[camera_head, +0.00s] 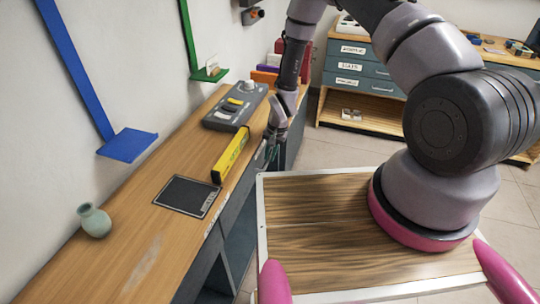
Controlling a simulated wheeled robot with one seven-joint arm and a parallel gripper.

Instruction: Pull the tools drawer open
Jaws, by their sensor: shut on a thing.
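My arm reaches down over the front edge of the wooden workbench (140,240) on the left. My gripper (269,152) is low at the bench's dark front, just right of the yellow level. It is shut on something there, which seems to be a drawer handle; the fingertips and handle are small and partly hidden. The dark drawer front (238,195) below the bench top is seen at a steep angle. I cannot read which drawer is the tools drawer or tell how far it is out.
On the bench are a yellow level (231,155), a grey switch box (235,107), a black pad (187,196) and a green vase (94,221). Blue (128,145) and green (209,74) brackets are on the wall. A labelled drawer cabinet (357,68) stands behind; floor (335,150) lies between.

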